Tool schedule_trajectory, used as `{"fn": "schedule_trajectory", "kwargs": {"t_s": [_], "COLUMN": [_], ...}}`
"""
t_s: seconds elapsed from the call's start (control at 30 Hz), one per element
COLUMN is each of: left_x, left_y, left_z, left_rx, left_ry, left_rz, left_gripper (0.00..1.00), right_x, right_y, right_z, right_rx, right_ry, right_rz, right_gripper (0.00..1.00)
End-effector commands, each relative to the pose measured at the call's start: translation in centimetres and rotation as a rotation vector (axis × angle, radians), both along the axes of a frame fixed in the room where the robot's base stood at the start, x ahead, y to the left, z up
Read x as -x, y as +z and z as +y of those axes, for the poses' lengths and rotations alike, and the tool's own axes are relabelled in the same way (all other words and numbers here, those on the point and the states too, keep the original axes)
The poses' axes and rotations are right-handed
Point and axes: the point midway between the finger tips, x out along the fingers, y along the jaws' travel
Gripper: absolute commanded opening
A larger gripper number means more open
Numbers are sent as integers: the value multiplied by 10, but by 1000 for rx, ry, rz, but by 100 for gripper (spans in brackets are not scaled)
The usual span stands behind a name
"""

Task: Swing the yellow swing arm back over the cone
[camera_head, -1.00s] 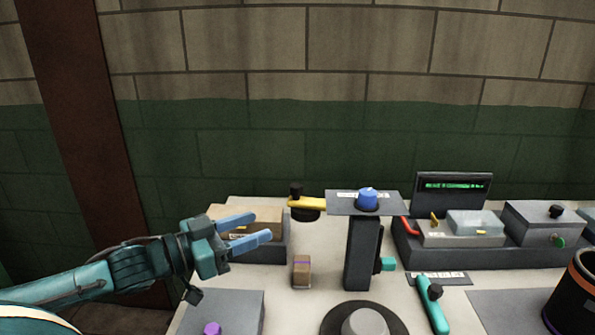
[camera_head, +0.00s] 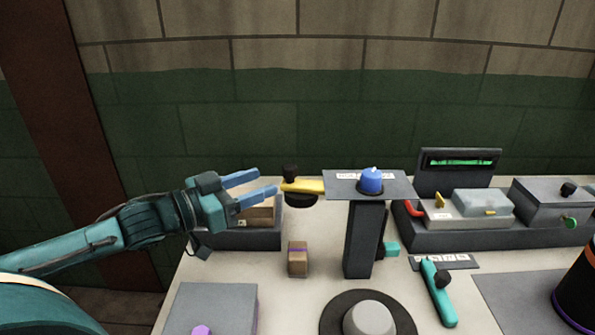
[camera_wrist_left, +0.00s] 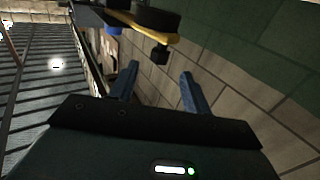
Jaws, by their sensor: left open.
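The yellow swing arm (camera_head: 308,186) sticks out to the left from the top of a dark post (camera_head: 362,240). A black knob (camera_head: 291,172) stands on its free end and a black disc (camera_head: 300,200) hangs below it. In the left wrist view the yellow arm (camera_wrist_left: 140,25) shows at the top, beyond the fingertips. My left gripper (camera_head: 268,182) is open and empty, its blue fingers just left of the black knob, apart from it as far as I can tell. The grey cone (camera_head: 368,320) sits on a round black base at the front, right of the swing arm. My right gripper is not in view.
A blue knob (camera_head: 371,180) tops the post's plate. A small brown block (camera_head: 298,259) stands left of the post. A teal-handled tool (camera_head: 438,290) lies at right. A dark tray (camera_head: 252,240) is under my left gripper. Grey boxes and a green display (camera_head: 460,162) stand behind right.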

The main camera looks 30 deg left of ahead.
Motion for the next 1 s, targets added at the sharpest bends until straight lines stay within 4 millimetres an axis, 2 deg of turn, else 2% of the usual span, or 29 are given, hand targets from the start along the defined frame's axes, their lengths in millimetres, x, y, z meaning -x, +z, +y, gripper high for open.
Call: {"fn": "schedule_trajectory", "kwargs": {"t_s": [0.57, 1.0], "left_x": [-40, -78], "left_y": [3, 3], "left_z": [-22, -42], "left_rx": [0, 0], "left_ry": [0, 1], "left_rz": [-4, -2], "left_gripper": [48, 48], "right_x": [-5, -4], "right_y": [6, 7], "right_z": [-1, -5], "right_rx": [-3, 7], "right_ry": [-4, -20], "right_rz": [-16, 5], "right_gripper": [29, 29]}}
